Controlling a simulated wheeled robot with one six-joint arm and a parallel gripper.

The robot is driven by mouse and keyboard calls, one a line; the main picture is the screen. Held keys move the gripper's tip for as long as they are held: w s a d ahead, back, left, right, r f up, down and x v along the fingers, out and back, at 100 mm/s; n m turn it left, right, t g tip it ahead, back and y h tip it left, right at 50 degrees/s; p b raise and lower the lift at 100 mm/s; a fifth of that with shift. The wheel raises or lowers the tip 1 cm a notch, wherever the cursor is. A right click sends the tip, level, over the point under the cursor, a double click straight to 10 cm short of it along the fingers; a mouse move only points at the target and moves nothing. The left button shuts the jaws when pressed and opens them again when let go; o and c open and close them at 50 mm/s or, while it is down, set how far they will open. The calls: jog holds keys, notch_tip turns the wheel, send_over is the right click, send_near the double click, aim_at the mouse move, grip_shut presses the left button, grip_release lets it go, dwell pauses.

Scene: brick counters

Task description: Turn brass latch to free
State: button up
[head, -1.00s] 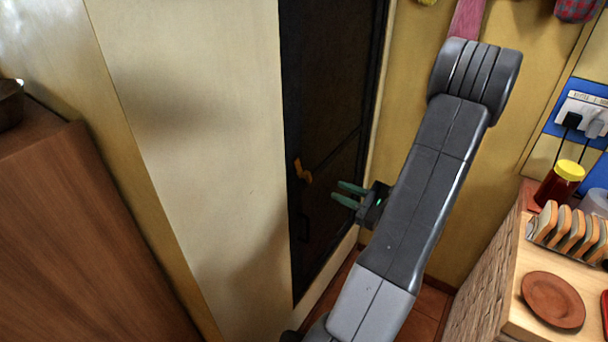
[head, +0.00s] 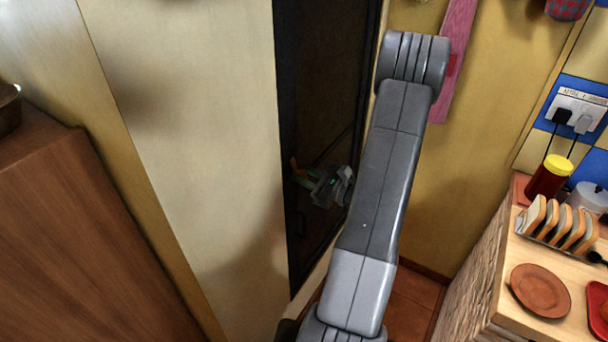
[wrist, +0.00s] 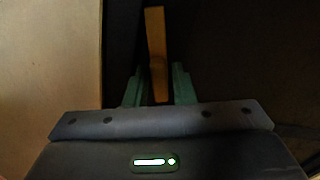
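The brass latch (wrist: 156,50) is a narrow yellow-orange bar on a dark door (head: 318,85). In the wrist view it stands roughly upright, and its lower end lies between the two green fingers of my gripper (wrist: 158,86). A thin dark gap seems to show beside the bar, so I cannot tell if the fingers touch it. In the head view my gripper (head: 300,174) is at the latch, with the fingers pointing left into the door area. Only a small orange bit of the latch (head: 293,162) shows there; the rest is hidden by my gripper.
A pale wall (head: 185,130) stands left of the door and a brown wooden surface (head: 75,240) is at lower left. At right is a counter (head: 505,312) with a toast rack (head: 553,226), a brown plate (head: 540,290) and a yellow-lidded jar (head: 550,177).

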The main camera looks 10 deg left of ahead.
grip_shut()
jog(key=shift+m, duration=1.9)
grip_release()
jog(key=b+v, duration=0.3)
jog(key=v, duration=1.1)
jog(key=shift+a, duration=0.1)
